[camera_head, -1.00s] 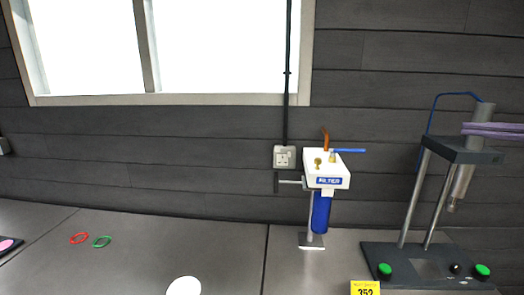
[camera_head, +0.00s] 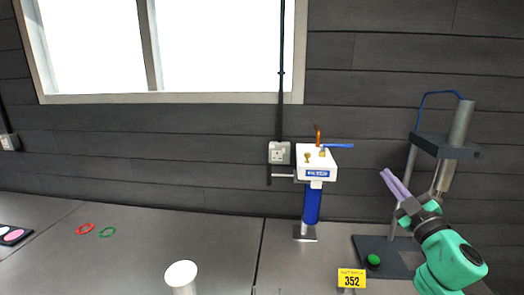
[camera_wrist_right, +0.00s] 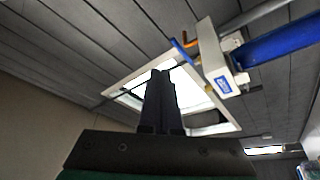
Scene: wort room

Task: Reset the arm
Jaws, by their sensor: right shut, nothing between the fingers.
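My right arm is teal green and stands at the right of the head view, in front of the press-like stand (camera_head: 462,150). My right gripper (camera_head: 387,173) has pale purple fingers that lie together, pointing up and to the left, with nothing between them. In the right wrist view the fingers (camera_wrist_right: 160,75) look dark and closed, in front of the bright window (camera_wrist_right: 205,98). The fingertips are in the air to the right of the filter unit (camera_head: 316,161), apart from it. My left gripper is not in view.
The filter unit has a blue cylinder (camera_head: 312,206) below and a blue lever. A yellow tag (camera_head: 351,279) reads 352. A white cylinder (camera_head: 182,275) is at the front. Red (camera_head: 85,229) and green (camera_head: 107,232) rings lie left. The grey bench (camera_head: 200,240) between is mostly clear.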

